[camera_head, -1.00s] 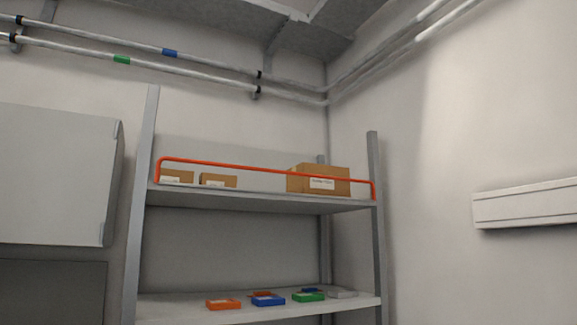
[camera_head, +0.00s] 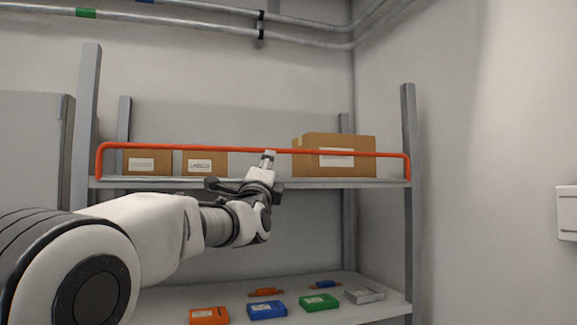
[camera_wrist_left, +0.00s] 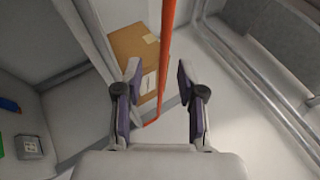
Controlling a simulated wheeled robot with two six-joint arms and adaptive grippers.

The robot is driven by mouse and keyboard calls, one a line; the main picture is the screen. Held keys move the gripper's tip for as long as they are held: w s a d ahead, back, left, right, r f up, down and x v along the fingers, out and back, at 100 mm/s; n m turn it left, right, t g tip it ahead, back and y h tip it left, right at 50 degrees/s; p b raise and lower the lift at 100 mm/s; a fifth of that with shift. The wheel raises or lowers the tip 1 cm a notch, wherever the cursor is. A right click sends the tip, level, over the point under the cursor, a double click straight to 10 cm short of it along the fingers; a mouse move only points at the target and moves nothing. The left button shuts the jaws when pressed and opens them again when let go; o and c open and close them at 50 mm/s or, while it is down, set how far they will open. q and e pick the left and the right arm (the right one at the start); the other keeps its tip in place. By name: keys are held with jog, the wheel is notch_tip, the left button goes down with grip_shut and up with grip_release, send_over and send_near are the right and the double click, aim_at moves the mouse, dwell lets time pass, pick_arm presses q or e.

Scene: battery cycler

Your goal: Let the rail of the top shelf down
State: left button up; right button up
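The orange rail (camera_head: 230,149) runs upright along the front edge of the top shelf (camera_head: 330,184), with a bent end at each side. My left gripper (camera_head: 268,155) is at the middle of the rail, in front of the shelf. In the left wrist view, the fingers of my left gripper (camera_wrist_left: 158,75) are apart, and the rail (camera_wrist_left: 166,50) passes between them in the picture. I cannot tell whether the fingers touch it. My right gripper is not in view.
Cardboard boxes stand behind the rail: one larger box (camera_head: 320,145) at right, two smaller ones (camera_head: 143,164) at left. Grey posts (camera_head: 409,150) flank the shelf. The lower shelf (camera_head: 337,311) holds several coloured flat items. Pipes (camera_head: 200,24) run along the wall above.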

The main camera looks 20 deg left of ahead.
pick_arm(q)
jog(key=p+x, duration=0.4)
jog(key=x, duration=0.1)
jog(key=r+p+x, duration=0.1)
jog(key=p+x, duration=0.1)
jog(key=shift+s+a, duration=0.15)
jog(key=shift+a, duration=0.2)
jog(key=shift+w+d+f, duration=0.1)
jog(key=shift+w+f, duration=0.05)
jog(key=shift+w, duration=0.1)
jog(key=shift+s, duration=0.35)
grip_shut()
